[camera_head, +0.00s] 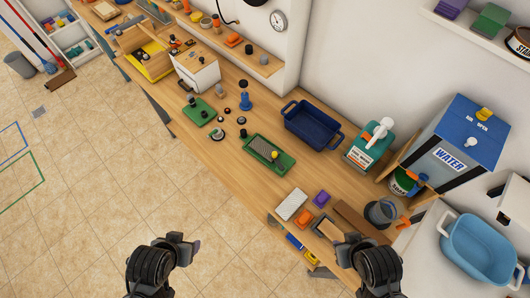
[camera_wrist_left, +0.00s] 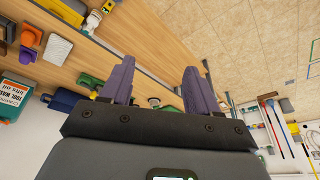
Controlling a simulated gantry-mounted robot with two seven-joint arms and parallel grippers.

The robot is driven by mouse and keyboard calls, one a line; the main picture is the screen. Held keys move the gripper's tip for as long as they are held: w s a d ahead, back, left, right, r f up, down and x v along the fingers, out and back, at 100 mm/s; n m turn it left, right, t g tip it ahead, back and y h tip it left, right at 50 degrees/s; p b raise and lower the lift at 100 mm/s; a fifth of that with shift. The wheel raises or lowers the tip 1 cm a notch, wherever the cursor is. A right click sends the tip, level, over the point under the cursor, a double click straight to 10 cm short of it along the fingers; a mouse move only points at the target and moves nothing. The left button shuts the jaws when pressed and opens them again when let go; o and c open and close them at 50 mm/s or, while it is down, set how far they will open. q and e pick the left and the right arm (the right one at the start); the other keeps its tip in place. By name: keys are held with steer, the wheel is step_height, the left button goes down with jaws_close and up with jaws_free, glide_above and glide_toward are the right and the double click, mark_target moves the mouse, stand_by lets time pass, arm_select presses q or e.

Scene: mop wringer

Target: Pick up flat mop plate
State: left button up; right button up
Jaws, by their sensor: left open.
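I cannot tell for sure which thing is the flat mop plate. A smaller green plate (camera_head: 198,113) with dark knobs lies farther left. A white textured pad (camera_head: 291,204) lies near the bench front. My left gripper (camera_head: 185,247) is at the bottom, over the floor and clear of the bench. In the left wrist view its purple fingers (camera_wrist_left: 160,85) are apart, with nothing held. My right gripper (camera_head: 348,244) is near the bench's front right; its fingers are unclear.
A dark blue tub (camera_head: 312,126), a teal jug (camera_head: 369,145) and a blue water container (camera_head: 468,134) stand along the wall. A purple block (camera_head: 321,199) and an orange block (camera_head: 304,217) lie by the white pad. The tiled floor (camera_head: 110,180) beside the bench is largely clear.

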arm_select(q)
steer(key=w+a+f+n+t, duration=0.1)
steer(key=w+a+f+n, duration=0.25)
steer(key=w+n, duration=0.5)
steer(key=w+a+f+n+b, duration=0.1)
steer(key=w+a+f+n, duration=0.3)
steer(key=w, duration=0.7)
steer(key=w+a+f+n+t, duration=0.1)
steer(key=w+a+f+n, duration=0.1)
steer(key=w+f+n, duration=0.6)
steer(key=n+t+h+b, duration=0.1)
steer(key=n+h+b, duration=0.1)
steer(key=n+h, duration=0.55)
glide_toward(242, 131)
steer(key=d+f+y+b, duration=0.1)
steer(key=b, duration=0.2)
steer(key=w+d+f+n+y+b, duration=0.1)
steer(key=b, duration=0.3)
steer(key=shift+w+d+n, duration=0.2)
steer(key=shift+d+n, duration=0.1)
steer(key=shift+d, duration=0.05)
steer(key=shift+w+d+b, duration=0.15)
steer(key=shift+w+b, duration=0.05)
steer(key=shift+b, duration=0.2)
